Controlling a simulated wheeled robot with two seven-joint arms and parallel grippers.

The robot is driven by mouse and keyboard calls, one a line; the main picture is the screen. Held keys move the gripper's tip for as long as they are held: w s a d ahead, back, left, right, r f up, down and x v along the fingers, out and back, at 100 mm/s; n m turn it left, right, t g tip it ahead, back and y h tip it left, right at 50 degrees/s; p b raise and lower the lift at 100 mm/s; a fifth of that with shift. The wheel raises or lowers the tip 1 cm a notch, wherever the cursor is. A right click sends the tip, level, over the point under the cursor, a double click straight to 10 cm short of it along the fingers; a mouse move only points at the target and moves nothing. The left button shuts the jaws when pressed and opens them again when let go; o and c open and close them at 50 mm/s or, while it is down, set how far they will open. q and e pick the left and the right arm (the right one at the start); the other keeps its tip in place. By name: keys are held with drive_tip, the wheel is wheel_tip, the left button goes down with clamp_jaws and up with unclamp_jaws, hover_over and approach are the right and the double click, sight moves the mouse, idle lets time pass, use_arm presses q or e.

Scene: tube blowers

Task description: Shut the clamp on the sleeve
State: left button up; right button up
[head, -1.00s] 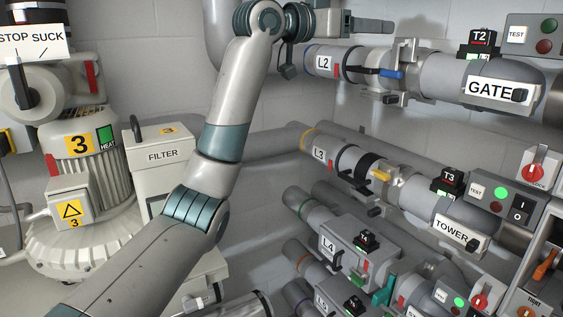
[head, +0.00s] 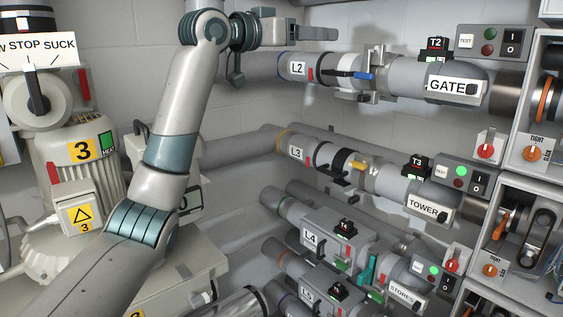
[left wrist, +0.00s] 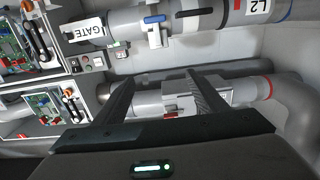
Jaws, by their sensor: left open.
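On the L2 pipe (head: 297,68) a black band (head: 321,69) sits beside a clamp-like metal fitting (head: 379,84) with a blue lever (head: 364,76). In the left wrist view the blue lever (left wrist: 155,18) shows near the top edge. On the L3 pipe (head: 297,152) there is a black sleeve (head: 342,160) with a yellow lever (head: 360,167) beside it. I cannot tell whether any clamp is shut. My left gripper (head: 312,34) is above L2, apart from it. In the left wrist view its fingers (left wrist: 160,90) are open and empty, in front of a red-ringed pipe (left wrist: 268,88). My right gripper is not visible.
The GATE unit (head: 455,87) and TOWER unit (head: 425,205) end the pipes at right, with switch boxes (head: 487,40) beside them. L4 and L5 pipes lie below. A blower marked 3 (head: 75,155) stands at left. Bare wall is behind the pipes.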

use_arm(q)
drive_tip(key=a+f+n+y, duration=0.1)
drive_tip(key=a+f, duration=0.1)
drive_tip(key=f, duration=1.2)
drive_tip(key=w+a+f+n+g+y, duration=0.1)
drive_tip(key=a+f+y, duration=0.1)
drive_tip(key=f, duration=1.2)
drive_tip(key=shift+f+y, duration=0.3)
drive_tip(key=shift+f, duration=0.05)
drive_tip(key=shift+a, duration=0.1)
